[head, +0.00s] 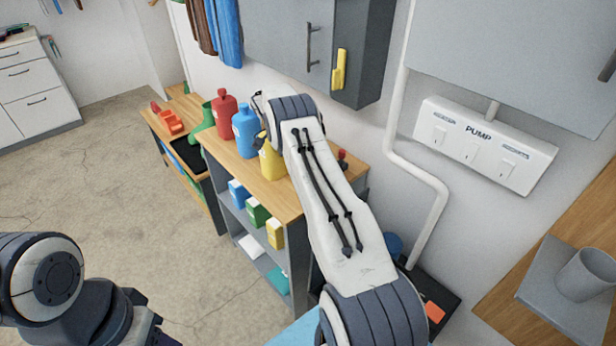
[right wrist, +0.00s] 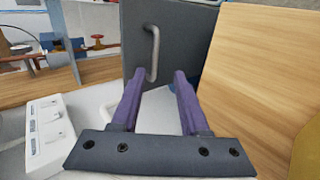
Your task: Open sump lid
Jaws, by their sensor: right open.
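In the right wrist view a dark grey panel (right wrist: 185,35), which looks like the sump lid, carries a pale bar handle (right wrist: 152,50). My right gripper (right wrist: 159,73) is open, with purple fingers. The near end of the handle shows between the fingertips; I cannot tell how far beyond them it lies, and no grip on it shows. In the head view my right arm crosses the middle and hides its own gripper. A dark slab (head: 447,288) shows low beside the counter; I cannot tell whether it is the same panel. My left gripper is outside the head view.
A wooden-topped shelf unit (head: 262,188) bears a red jug (head: 224,115) and a blue jug (head: 245,130). A white PUMP switch box (head: 485,145) and a bent pipe (head: 391,130) are on the wall. A workbench (head: 535,250) is at right. Floor at left is clear.

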